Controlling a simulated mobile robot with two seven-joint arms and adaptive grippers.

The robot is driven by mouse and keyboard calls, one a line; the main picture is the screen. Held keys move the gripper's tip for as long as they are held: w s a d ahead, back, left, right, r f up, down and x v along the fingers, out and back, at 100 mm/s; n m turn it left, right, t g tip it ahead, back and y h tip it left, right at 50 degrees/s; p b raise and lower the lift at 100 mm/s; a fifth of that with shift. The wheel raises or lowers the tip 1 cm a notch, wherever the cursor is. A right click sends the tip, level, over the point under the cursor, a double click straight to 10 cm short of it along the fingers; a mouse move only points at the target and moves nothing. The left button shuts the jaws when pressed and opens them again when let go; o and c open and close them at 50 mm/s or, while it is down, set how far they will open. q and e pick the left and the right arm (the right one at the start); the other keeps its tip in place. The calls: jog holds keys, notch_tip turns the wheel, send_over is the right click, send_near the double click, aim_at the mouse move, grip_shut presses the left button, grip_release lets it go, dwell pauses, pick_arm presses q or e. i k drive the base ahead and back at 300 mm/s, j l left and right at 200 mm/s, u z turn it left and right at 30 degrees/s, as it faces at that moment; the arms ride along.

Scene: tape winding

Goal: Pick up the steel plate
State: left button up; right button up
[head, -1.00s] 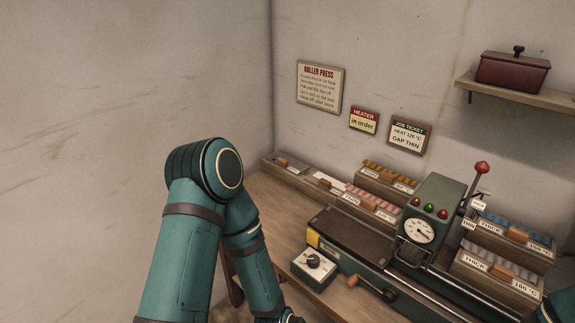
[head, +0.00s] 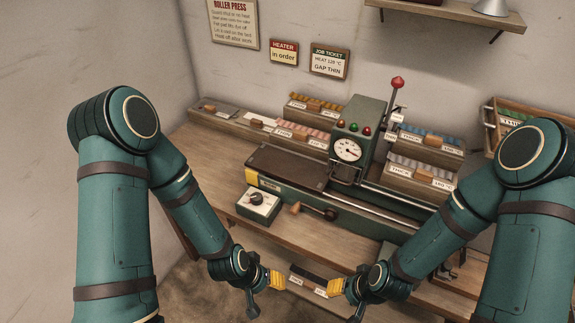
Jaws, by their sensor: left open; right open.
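A flat grey piece with a small brown grip (head: 220,110) lies in the leftmost part of the long wooden tray at the back of the bench; it may be the steel plate, but it is too small to be sure. My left gripper (head: 277,279), with yellow fingertips, is open and empty low in the middle, in front of the bench. My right gripper (head: 337,288) is open and empty just to its right, facing it. Both are well apart from the grey piece.
The green roller press (head: 355,140), with gauge, lamps and red-knobbed lever, stands mid-bench. A dial box (head: 258,205) sits at the bench front. Trays labelled thin (head: 300,132) and thick (head: 420,172) flank the press. The bench's left part (head: 195,145) is clear.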

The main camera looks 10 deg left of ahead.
aim_at(220, 110)
jog(key=j+z, duration=0.3)
jog(key=j, duration=0.95)
